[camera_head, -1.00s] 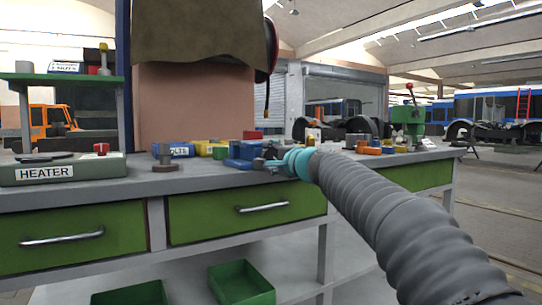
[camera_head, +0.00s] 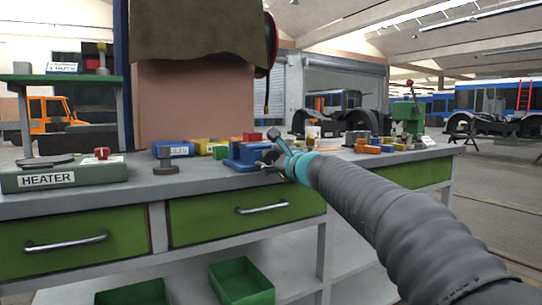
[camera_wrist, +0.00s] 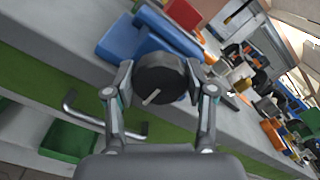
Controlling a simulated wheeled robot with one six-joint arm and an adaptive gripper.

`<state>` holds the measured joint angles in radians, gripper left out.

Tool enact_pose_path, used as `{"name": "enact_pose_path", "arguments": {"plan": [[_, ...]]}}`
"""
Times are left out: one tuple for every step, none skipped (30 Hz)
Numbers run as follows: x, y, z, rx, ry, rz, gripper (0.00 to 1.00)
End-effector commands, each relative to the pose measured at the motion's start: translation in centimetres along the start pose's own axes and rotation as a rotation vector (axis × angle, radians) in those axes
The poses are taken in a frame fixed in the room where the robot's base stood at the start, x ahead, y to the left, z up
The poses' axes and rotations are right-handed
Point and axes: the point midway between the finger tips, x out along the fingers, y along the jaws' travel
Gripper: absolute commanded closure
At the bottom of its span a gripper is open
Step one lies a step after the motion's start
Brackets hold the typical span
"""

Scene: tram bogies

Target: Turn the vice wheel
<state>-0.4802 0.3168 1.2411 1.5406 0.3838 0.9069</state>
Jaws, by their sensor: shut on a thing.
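The vice is a blue block (camera_head: 240,155) on the front edge of the bench top; it also shows in the wrist view (camera_wrist: 125,40). Its wheel is a dark round disc (camera_wrist: 160,72) with a pale mark on its face, in front of the blue body. My gripper (camera_wrist: 163,84) has one finger on each side of the disc and is shut on it. In the head view my gripper (camera_head: 275,153) is at the right side of the vice and mostly hides the wheel.
Bins (camera_head: 173,149) and small parts crowd the bench top. A heater box (camera_head: 62,174) stands at left, a green machine (camera_head: 408,115) at right. Drawer handles (camera_head: 262,208) stick out below the bench edge.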

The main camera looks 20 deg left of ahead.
Motion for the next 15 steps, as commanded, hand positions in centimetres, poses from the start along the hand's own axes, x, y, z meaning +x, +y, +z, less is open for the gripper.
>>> {"name": "enact_pose_path", "arguments": {"plan": [[0.01, 0.0, -0.05, 0.032, 0.002, 0.002, 0.8], [0.02, 0.01, -0.06, 0.05, 0.002, 0.002, 0.8], [0.02, 0.01, -0.07, 0.072, 0.002, 0.002, 0.8], [0.02, 0.01, -0.08, 0.087, 0.002, 0.002, 0.8], [0.02, 0.01, -0.09, 0.1, 0.002, 0.002, 0.8], [0.02, 0.01, -0.09, 0.118, 0.002, 0.002, 0.8], [0.02, 0.01, -0.1, 0.13, 0.002, 0.002, 0.8], [0.02, 0.02, -0.1, 0.14, 0.002, 0.002, 0.8], [0.02, 0.02, -0.11, 0.153, 0.002, 0.002, 0.8], [0.02, 0.03, -0.12, 0.162, 0.002, 0.002, 0.8], [0.02, 0.04, -0.13, 0.168, 0.002, 0.002, 0.8], [0.02, 0.05, -0.15, 0.176, 0.002, 0.002, 0.8], [0.02, 0.06, -0.16, 0.18, 0.002, 0.002, 0.8], [0.02, 0.06, -0.17, 0.184, 0.002, 0.003, 0.8], [0.02, 0.08, -0.18, 0.189, 0.002, 0.003, 0.8]]}}
